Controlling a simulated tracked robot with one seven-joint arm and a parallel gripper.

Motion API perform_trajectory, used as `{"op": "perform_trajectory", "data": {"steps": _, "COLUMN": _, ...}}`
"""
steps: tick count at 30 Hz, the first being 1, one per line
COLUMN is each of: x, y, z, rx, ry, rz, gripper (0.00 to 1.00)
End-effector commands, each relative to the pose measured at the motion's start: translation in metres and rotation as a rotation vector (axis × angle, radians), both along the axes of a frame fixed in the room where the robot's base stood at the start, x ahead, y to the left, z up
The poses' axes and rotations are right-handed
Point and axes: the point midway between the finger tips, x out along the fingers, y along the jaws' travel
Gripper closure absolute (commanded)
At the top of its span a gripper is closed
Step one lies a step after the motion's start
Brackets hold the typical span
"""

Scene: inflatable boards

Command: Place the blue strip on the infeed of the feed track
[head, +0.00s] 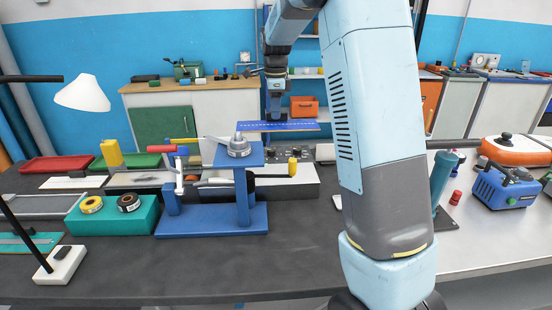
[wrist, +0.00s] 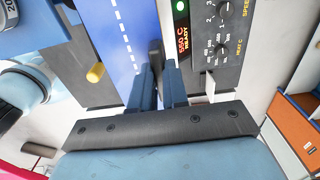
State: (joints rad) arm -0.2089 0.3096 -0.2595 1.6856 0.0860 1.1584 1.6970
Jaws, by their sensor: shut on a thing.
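The blue strip (head: 300,126) is long and flat with a white dashed line. It is held roughly level above the bench equipment in the head view. My gripper (head: 274,115) is shut on it from above. In the wrist view the strip (wrist: 118,35) runs up and away from the fingers (wrist: 156,80), which grip near its right edge. Below the strip is a low grey machine bed (head: 290,186) with a yellow knob (head: 292,167), probably the feed track. I cannot make out its infeed clearly. The strip is apart from the bed in the head view.
A blue stand (head: 240,215) with a round metal top stands just left of the strip. A control panel (wrist: 215,30) reads 550 C READY. A teal block (head: 140,222) holds two tape rolls at left. The dark bench front is clear.

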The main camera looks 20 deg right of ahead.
Motion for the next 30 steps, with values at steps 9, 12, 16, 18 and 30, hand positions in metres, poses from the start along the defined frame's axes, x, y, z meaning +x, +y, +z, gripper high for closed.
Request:
{"op": "perform_trajectory", "data": {"steps": 9, "x": -0.001, "y": 0.002, "z": -0.07, "rx": 0.0, "ry": 0.003, "rz": 0.003, "gripper": 1.0}}
{"op": "perform_trajectory", "data": {"steps": 12, "x": -0.001, "y": 0.003, "z": -0.092, "rx": 0.0, "ry": 0.004, "rz": 0.003, "gripper": 1.0}}
{"op": "perform_trajectory", "data": {"steps": 16, "x": -0.001, "y": 0.003, "z": -0.116, "rx": 0.001, "ry": 0.003, "rz": 0.003, "gripper": 1.0}}
{"op": "perform_trajectory", "data": {"steps": 18, "x": 0.0, "y": 0.003, "z": -0.125, "rx": 0.0, "ry": 0.001, "rz": 0.003, "gripper": 1.0}}
{"op": "perform_trajectory", "data": {"steps": 30, "x": 0.0, "y": 0.003, "z": -0.157, "rx": -0.001, "ry": 0.001, "rz": 0.004, "gripper": 1.0}}
